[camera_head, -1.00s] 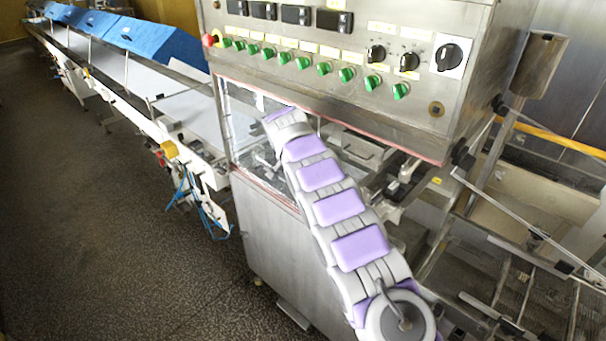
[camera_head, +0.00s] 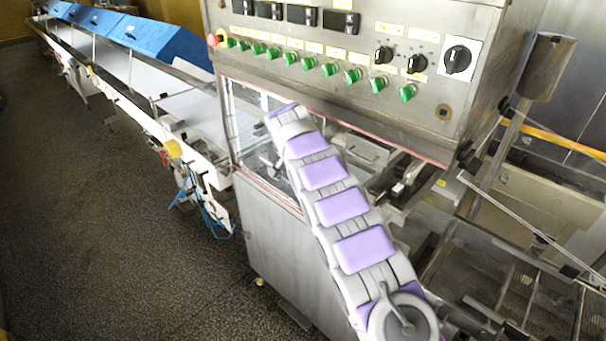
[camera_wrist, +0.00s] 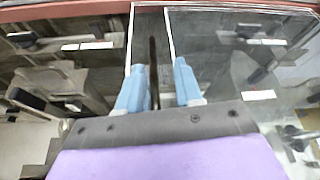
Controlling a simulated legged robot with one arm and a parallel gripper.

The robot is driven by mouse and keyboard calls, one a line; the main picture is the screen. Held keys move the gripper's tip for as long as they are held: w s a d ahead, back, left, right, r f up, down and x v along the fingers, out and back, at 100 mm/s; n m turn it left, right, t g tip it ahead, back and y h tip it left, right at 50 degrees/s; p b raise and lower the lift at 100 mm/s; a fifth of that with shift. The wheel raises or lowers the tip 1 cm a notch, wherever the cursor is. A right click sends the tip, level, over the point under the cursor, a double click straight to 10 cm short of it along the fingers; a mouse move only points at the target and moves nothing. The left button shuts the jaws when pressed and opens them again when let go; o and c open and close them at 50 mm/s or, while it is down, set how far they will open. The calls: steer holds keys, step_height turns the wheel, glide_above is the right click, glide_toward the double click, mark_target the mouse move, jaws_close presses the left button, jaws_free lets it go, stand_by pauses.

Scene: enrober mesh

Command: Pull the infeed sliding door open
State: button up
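The infeed sliding door appears as a clear panel in a red-edged frame (camera_head: 247,125) on the machine's left side in the head view. In the wrist view, clear panels with pale vertical edges show ahead, one on the right (camera_wrist: 215,50). A thin dark upright bar (camera_wrist: 153,65) stands between my fingers. My gripper (camera_wrist: 161,82) has two blue fingers spread apart, one on each side of this bar, with visible gaps. Contact with the bar cannot be told. In the head view my arm hides the gripper and part of the door.
A control panel (camera_head: 345,50) with green knobs overhangs the door. A long conveyor (camera_head: 150,85) with blue covers runs to the far left. Metal rods and a mesh belt (camera_head: 520,295) stand at the right. The dark floor (camera_head: 110,220) at left is clear.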

steer(key=p+v, duration=0.1)
steer(key=v, duration=1.5)
steer(key=shift+a+p, duration=0.35)
steer(key=shift+s+d, duration=0.1)
steer(key=shift+s, duration=0.05)
steer(key=s+d+n+g+b, duration=0.1)
steer(key=s+d+b, duration=0.1)
steer(key=s+d, duration=0.7)
steer(key=s+d+n+g+b, duration=0.1)
steer(key=s+d+g+b, duration=0.1)
steer(key=s+d, duration=0.65)
steer(key=s+f+n+b, duration=0.1)
steer(key=s+f, duration=0.4)
steer(key=s, duration=0.7)
steer(key=s+f+n+g+y+b, duration=0.1)
steer(key=s+f, duration=0.4)
steer(key=s, duration=0.7)
steer(key=s+a+f+n+g+y, duration=0.1)
steer(key=s+f, duration=0.4)
steer(key=s, duration=0.7)
steer(key=shift+s+n+b, duration=0.3)
steer(key=shift+n+b, duration=0.1)
steer(key=shift+n, duration=0.4)
